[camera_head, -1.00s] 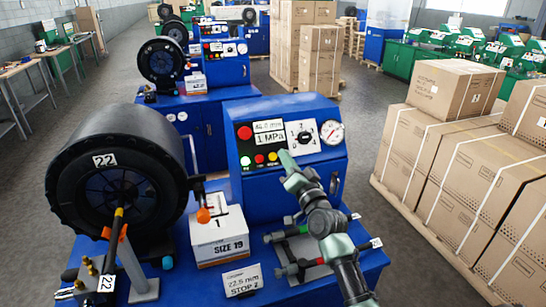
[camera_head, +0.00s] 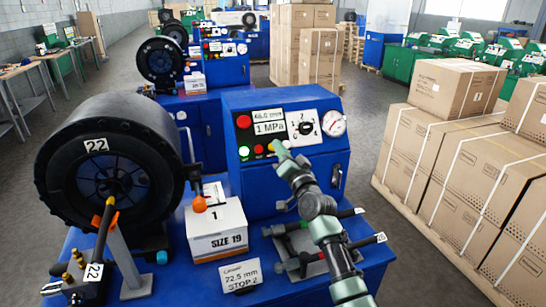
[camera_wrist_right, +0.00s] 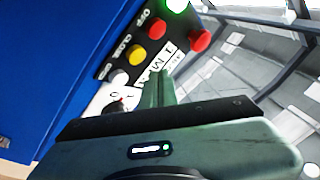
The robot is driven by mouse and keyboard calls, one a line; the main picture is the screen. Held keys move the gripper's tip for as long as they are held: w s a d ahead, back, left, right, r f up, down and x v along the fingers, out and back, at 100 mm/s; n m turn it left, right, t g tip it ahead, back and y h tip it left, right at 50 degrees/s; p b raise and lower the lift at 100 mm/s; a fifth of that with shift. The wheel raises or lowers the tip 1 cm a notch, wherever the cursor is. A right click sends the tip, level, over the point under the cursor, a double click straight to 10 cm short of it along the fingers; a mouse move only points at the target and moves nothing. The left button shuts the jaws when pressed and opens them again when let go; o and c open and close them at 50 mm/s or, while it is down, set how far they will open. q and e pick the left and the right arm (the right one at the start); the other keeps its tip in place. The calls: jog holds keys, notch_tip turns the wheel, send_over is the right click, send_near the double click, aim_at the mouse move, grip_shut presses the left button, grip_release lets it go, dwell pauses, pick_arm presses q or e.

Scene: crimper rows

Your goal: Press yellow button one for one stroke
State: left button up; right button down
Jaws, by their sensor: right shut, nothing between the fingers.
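The blue machine's control panel (camera_head: 288,128) has a lit green button (camera_head: 244,153), a small red button (camera_head: 259,149) and a yellow button in one row. My right gripper (camera_head: 279,149) is shut and empty, its tip over the yellow button's place and hiding most of it in the head view. In the right wrist view the yellow button (camera_wrist_right: 137,54) is clear, by the "CLOSE" label, with a white button (camera_wrist_right: 119,77) beside it. The shut fingers (camera_wrist_right: 158,88) point at the panel, close to these buttons. I cannot tell whether they touch. My left gripper is out of view.
A larger red button (camera_head: 243,121), a dial (camera_head: 306,128) and a gauge (camera_head: 332,124) share the panel. A black crimper drum (camera_head: 110,165) stands left, with a "SIZE 19" box (camera_head: 217,230) and a stop card (camera_head: 240,275) in front. Cartons (camera_head: 450,150) stand right.

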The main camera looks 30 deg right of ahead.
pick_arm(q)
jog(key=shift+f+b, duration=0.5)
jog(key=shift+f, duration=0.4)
pick_arm(e)
jog(key=shift+w+d+f, duration=0.2)
jog(key=shift+w+f, duration=0.25)
jog(key=shift+w, duration=0.3)
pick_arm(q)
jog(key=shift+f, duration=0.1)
pick_arm(e)
jog(key=shift+f, duration=0.1)
dwell(0.5)
pick_arm(q)
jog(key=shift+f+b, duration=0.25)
jog(key=shift+b, duration=0.1)
pick_arm(e)
jog(key=shift+w+f, duration=0.15)
jog(key=shift+w, duration=0.2)
